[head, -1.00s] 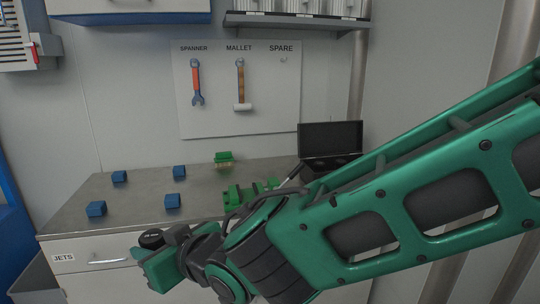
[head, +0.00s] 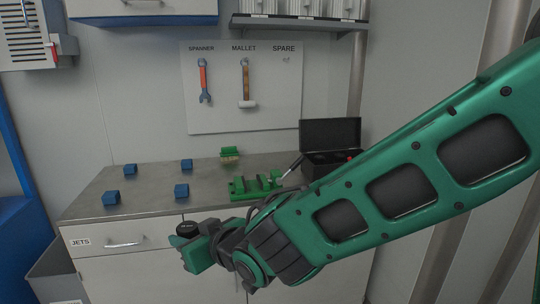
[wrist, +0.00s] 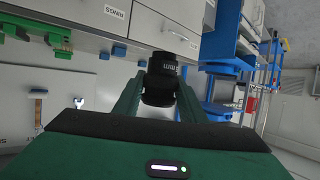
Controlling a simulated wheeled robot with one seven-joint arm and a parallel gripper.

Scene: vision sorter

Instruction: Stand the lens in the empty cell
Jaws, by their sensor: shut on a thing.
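My gripper (head: 200,250) is shut on the lens (head: 187,228), a short black cylinder, in front of the worktop's front edge and above the drawer front. In the wrist view the lens (wrist: 160,80) sits between the two green fingers (wrist: 160,92), with white lettering on its side. An open black case (head: 318,170) stands at the back right of the worktop, well away from my gripper. A small red thing shows inside it. Its cells are mostly hidden by its front wall, so I cannot tell which is empty.
A green fixture (head: 240,191) lies on the worktop (head: 145,198) left of the case. Several blue blocks (head: 181,190) sit on the left. A tool board (head: 220,118) hangs on the wall. My arm crosses the right side.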

